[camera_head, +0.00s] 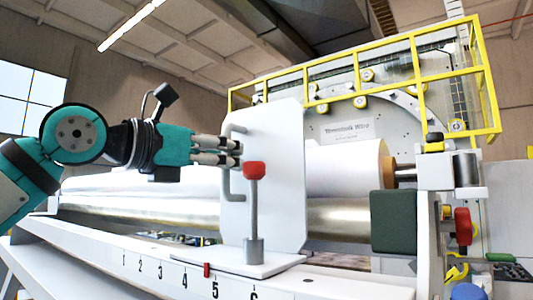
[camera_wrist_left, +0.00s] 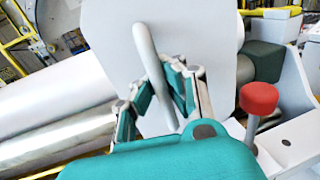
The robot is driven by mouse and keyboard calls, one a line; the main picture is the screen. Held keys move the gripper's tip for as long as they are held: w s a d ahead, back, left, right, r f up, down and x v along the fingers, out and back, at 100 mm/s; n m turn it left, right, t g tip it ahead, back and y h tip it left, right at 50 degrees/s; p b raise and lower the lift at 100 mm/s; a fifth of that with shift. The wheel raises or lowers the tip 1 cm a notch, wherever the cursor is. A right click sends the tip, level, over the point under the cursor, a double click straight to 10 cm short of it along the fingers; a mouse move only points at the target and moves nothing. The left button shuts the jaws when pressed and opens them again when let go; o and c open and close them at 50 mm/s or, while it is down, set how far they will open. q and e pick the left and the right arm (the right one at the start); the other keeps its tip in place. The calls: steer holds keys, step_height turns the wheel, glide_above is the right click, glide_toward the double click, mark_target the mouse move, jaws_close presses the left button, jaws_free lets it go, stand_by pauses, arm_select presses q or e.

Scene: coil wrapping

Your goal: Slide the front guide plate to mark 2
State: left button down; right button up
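The front guide plate (camera_head: 277,170) is a white upright panel on a flat foot over the front rail. Its grey bar handle (camera_wrist_left: 143,45) is on the side facing my left arm. My left gripper (camera_head: 238,152) is at this handle; in the left wrist view its fingers (camera_wrist_left: 157,90) are spread with the bar between them. I cannot tell whether the pads touch it. A red-knobbed lever (camera_head: 254,171) stands upright on the foot. A red pointer (camera_head: 207,269) sits between numbers 4 and 5, close to 5. Mark 2 (camera_head: 140,274) is farther left. My right gripper is not in view.
A long metal roller (camera_head: 145,210) and a white roll (camera_head: 345,166) run behind the plate. A dark green block (camera_head: 394,222) and a red knob (camera_head: 463,226) are at the right. The rail's top left of the foot looks clear. Yellow railing (camera_head: 374,74) stands behind.

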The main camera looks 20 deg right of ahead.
arm_select(q)
steer(key=w+a+p, duration=0.9)
steer(key=w+a, duration=0.1)
steer(key=w, duration=0.3)
steer(key=shift+a+p, duration=0.15)
steer(key=shift+p, duration=0.2)
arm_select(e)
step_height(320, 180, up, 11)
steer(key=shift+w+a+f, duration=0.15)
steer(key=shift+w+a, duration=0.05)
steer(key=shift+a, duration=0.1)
arm_select(q)
steer(key=c, duration=2.1)
jaws_free()
steer(key=shift+f, duration=0.1)
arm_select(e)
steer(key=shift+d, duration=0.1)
arm_select(q)
steer(key=o, duration=0.7)
steer(key=shift+a, duration=0.3)
steer(key=shift+o, duration=0.3)
steer(key=shift+d, duration=0.1)
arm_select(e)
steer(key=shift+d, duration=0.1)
arm_select(q)
steer(key=shift+s, duration=0.1)
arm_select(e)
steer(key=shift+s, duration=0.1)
arm_select(q)
steer(key=v, duration=1.2)
